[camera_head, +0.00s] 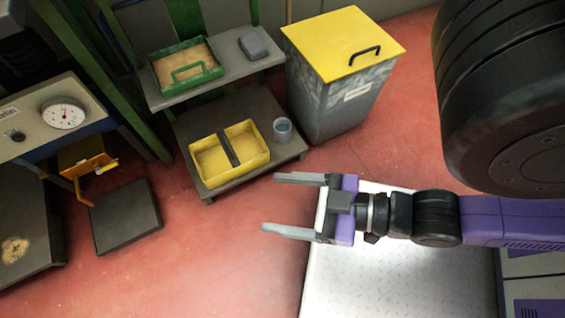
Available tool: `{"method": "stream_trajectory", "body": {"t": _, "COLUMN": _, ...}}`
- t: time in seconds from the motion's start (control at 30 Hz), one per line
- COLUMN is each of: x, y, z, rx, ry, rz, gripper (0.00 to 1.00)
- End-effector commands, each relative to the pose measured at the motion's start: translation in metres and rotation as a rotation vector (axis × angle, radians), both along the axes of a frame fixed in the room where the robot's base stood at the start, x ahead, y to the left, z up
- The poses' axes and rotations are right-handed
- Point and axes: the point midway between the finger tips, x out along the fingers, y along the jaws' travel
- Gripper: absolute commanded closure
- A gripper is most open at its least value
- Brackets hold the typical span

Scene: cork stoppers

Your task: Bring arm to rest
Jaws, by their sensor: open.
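My gripper (287,205) is open, with two grey fingers spread apart and pointing left. Nothing is between its fingers; red floor shows through the gap. My black and purple arm (437,218) reaches in from the right edge over a white plate surface. The gripper is apart from the shelves and bins. No cork stopper can be made out for certain.
A grey bin with a yellow lid (343,42) stands behind the gripper. A low shelf (282,159) holds a yellow two-part tray (199,173) and a grey cup (283,130). Above are a green-rimmed tray (155,76) and a grey block (253,46). Red floor (190,260) lies clear at left.

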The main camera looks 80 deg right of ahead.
Motion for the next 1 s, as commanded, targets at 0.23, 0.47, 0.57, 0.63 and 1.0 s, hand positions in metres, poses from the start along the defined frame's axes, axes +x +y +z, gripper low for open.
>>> {"method": "stream_trajectory", "body": {"t": 0.23, "x": 0.0, "y": 0.0, "z": 0.019, "rx": 0.0, "ry": 0.0, "rz": -0.001, "gripper": 0.25}}
{"method": "stream_trajectory", "body": {"t": 0.47, "x": 0.0, "y": 0.0, "z": 0.074, "rx": 0.0, "ry": 0.0, "rz": -0.001, "gripper": 0.25}}
{"method": "stream_trajectory", "body": {"t": 0.57, "x": 0.0, "y": 0.0, "z": 0.102, "rx": 0.0, "ry": 0.0, "rz": -0.001, "gripper": 0.25}}
{"method": "stream_trajectory", "body": {"t": 0.63, "x": 0.0, "y": 0.0, "z": 0.122, "rx": 0.0, "ry": 0.0, "rz": -0.001, "gripper": 0.25}}
{"method": "stream_trajectory", "body": {"t": 1.0, "x": 0.0, "y": 0.0, "z": 0.223, "rx": 0.0, "ry": 0.0, "rz": -0.001, "gripper": 0.25}}
